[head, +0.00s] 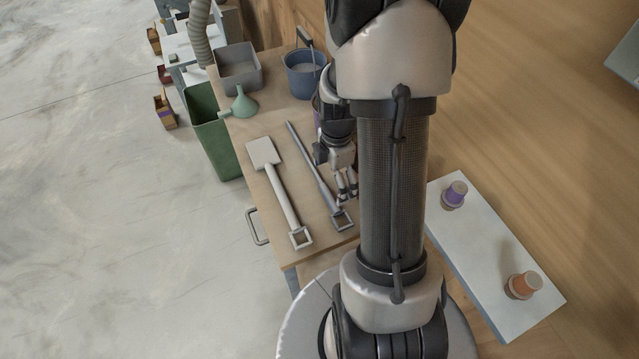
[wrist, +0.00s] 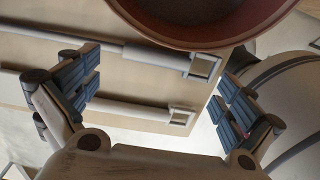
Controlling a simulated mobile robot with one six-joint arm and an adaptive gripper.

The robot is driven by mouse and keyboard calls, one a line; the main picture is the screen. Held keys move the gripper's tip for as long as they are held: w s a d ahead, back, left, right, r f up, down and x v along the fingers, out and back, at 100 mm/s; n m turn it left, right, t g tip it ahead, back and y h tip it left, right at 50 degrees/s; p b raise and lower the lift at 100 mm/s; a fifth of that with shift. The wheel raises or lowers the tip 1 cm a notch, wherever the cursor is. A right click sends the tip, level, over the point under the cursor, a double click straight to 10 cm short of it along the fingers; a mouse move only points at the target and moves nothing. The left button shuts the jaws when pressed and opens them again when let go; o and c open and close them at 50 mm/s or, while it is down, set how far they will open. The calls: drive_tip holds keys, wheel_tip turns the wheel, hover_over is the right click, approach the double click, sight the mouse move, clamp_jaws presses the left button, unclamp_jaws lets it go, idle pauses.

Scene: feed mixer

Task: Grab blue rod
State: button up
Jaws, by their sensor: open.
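The blue rod is most likely the slim grey-blue long-handled tool (head: 313,172) with a square loop end, lying on the wooden table (head: 250,205) in the head view. My gripper (head: 347,186) is above its loop-end half, partly hidden by my arm. In the wrist view my gripper (wrist: 155,95) has its fingers wide apart with nothing between the pads. The upper loop-ended shaft there, likely the rod (wrist: 160,56), runs beyond the fingers, apart from them. It looks grey-white in that view.
A pale shovel (head: 279,193) lies left of the rod; its handle (wrist: 135,108) shows in the wrist view. A green funnel (head: 243,103), grey tub (head: 238,68) and blue bucket (head: 303,78) stand at the far end. A round brown vessel (wrist: 200,20) crowds the wrist view's top.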

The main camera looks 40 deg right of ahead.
sight(334, 197)
wheel_tip(334, 197, down, 7)
drive_tip(key=shift+s+f+b, duration=0.1)
drive_tip(key=shift+f+b, duration=0.1)
drive_tip(key=shift+b, duration=0.85)
